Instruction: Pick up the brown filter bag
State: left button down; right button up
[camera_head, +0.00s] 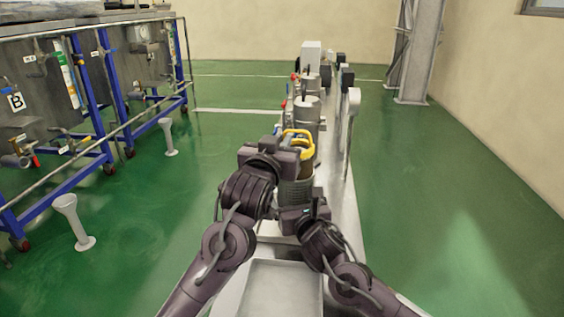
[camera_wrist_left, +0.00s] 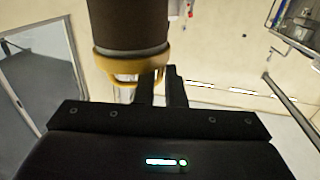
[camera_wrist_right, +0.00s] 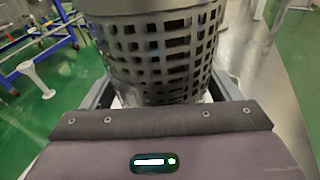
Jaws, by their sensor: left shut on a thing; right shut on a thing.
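The brown filter bag (camera_wrist_left: 128,24) has a yellow rim and handle (camera_head: 306,137). In the left wrist view it fills the top, its yellow collar by my fingers. My left gripper (camera_head: 287,150) is shut on its yellow part; it also shows in the left wrist view (camera_wrist_left: 162,84). In the head view the bag stands above a grey perforated basket (camera_head: 295,194); whether its lower end is inside is hidden. My right gripper (camera_head: 304,211) is shut on the basket, which also fills the top of the right wrist view (camera_wrist_right: 160,50). Its fingertips are mostly hidden there.
A narrow metal bench (camera_head: 342,215) runs away from me, with several steel canisters (camera_head: 306,108) behind the bag. An empty grey tray (camera_head: 268,288) lies in front. A blue-framed rack (camera_head: 100,140) stands at left, with white floor posts (camera_head: 72,222). Green floor is clear at right.

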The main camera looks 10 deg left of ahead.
jog(key=shift+f, duration=0.15)
pick_arm(q)
notch_tip(320, 180, up, 23)
jog(key=shift+r, duration=0.15)
jog(key=shift+s, duration=0.1)
pick_arm(e)
jog(key=o, duration=0.8)
